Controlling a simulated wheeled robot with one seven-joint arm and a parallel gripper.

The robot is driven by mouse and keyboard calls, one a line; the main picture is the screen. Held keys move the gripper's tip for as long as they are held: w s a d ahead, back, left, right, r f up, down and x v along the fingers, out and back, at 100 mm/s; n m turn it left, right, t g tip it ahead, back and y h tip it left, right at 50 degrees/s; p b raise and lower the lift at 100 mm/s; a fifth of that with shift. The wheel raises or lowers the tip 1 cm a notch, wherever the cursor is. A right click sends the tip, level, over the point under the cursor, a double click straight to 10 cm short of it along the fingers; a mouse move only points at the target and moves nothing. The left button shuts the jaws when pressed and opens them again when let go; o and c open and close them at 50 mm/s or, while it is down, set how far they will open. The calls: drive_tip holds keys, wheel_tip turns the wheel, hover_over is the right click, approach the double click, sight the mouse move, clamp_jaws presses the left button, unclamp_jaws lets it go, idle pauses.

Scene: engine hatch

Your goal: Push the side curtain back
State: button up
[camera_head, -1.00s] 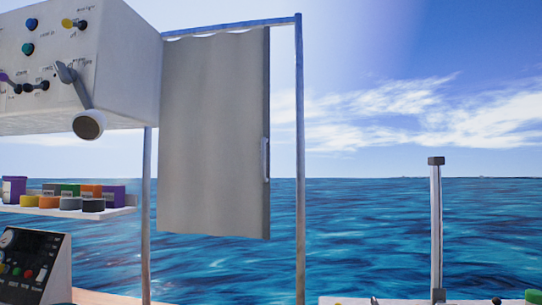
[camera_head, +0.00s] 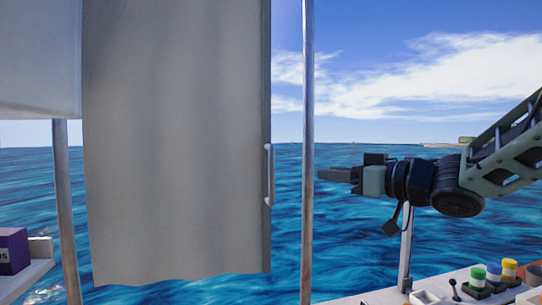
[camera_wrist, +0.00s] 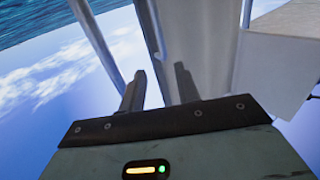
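My gripper (camera_head: 322,174) points left at about handle height, just right of the post in the picture, and holds nothing. In the wrist view the two fingers of my gripper (camera_wrist: 158,88) stand apart. The curtain (camera_wrist: 205,40) shows beyond them there. I see no contact between fingers and handle; the exact depth gap is unclear.
Another post (camera_head: 67,210) stands at the curtain's left. A white box (camera_head: 40,60) is at upper left, and a purple container (camera_head: 13,250) sits on a shelf below. Open sea lies behind.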

drive_tip(key=p, duration=0.6)
hover_over(272, 198)
drive_tip(key=shift+w+r, duration=0.1)
drive_tip(key=shift+w, duration=0.3)
drive_tip(key=shift+c, duration=0.3)
clamp_jaws()
